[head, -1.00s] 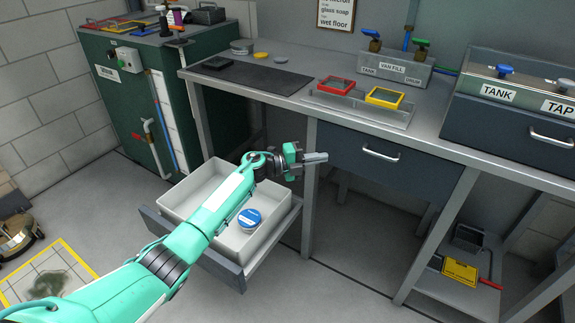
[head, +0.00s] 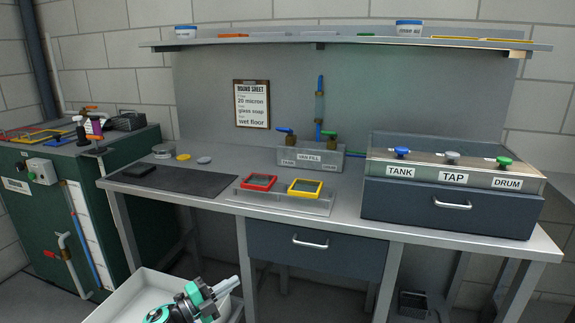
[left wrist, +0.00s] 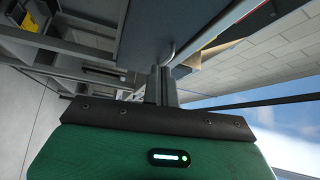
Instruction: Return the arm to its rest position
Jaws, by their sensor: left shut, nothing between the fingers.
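My left gripper (head: 230,284) shows at the bottom of the head view, over the white open drawer bin (head: 150,284). Its fingers are shut with nothing between them. In the left wrist view the shut fingers (left wrist: 161,86) point toward the grey bench frame and drawer front, and nothing is held. Most of my left arm is below the head view's edge. My right gripper is not in view.
The bench (head: 345,222) carries red (head: 258,182) and yellow (head: 305,187) framed screens, a dark mat (head: 185,180) and a TANK/TAP/DRUM valve box (head: 455,180). A closed drawer (head: 315,250) is below. A green cabinet (head: 30,220) stands left. A shelf (head: 350,42) runs above.

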